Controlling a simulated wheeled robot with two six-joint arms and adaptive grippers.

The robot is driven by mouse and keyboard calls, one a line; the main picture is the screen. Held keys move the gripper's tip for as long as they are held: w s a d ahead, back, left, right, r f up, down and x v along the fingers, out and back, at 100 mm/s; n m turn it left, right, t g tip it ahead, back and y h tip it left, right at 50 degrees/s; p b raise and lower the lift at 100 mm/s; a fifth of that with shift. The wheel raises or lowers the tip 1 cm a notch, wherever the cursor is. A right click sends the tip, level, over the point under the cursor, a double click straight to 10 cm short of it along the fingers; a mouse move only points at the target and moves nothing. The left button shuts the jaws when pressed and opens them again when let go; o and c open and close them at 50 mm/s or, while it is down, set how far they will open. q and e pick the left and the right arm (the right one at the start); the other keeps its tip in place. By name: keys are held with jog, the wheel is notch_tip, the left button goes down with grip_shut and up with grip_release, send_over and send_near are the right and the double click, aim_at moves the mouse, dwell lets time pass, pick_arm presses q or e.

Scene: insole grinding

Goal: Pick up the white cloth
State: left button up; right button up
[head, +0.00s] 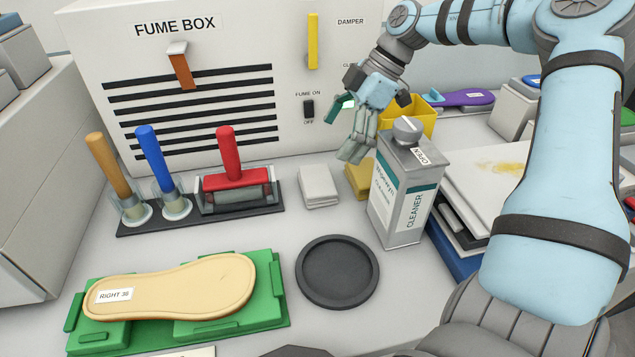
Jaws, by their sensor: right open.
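The white cloth (318,186) is a small folded stack lying flat on the table, below the fume box and right of the tool rack. My right gripper (352,132) hangs in the air to the right of the cloth and above it, apart from it. Its fingers are open and point downward, in front of the fume box and beside the cleaner can. Nothing shows between them. My left gripper is not in view.
A metal cleaner can (402,187) stands close right of the cloth, partly hiding a yellow cloth (359,179). A rack (201,222) with orange, blue and red-handled tools is left. A black round dish (337,271) and a green fixture (277,290) with an insole (175,286) lie in front.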

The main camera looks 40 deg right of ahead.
aim_at(315, 179)
notch_tip(315, 179, down, 4)
jog(key=shift+f+b, duration=0.1)
jog(key=shift+b, duration=0.95)
jog(key=b+x, duration=0.1)
jog(key=x, duration=0.2)
jog(key=b+x, duration=0.1)
jog(key=x, duration=0.2)
jog(key=shift+a+f, duration=0.1)
jog(key=shift+a, duration=0.3)
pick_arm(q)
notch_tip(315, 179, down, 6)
pick_arm(e)
jog(key=shift+w+a+f, duration=0.15)
jog(key=shift+w+f, duration=0.05)
jog(key=shift+f, duration=0.05)
jog(key=shift+r, duration=0.1)
jog(key=c, duration=1.1)
jog(key=shift+r, duration=0.4)
pick_arm(q)
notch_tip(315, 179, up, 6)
jog(key=p, duration=0.6)
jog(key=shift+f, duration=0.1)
pick_arm(e)
notch_tip(315, 179, up, 19)
jog(key=shift+r, duration=0.1)
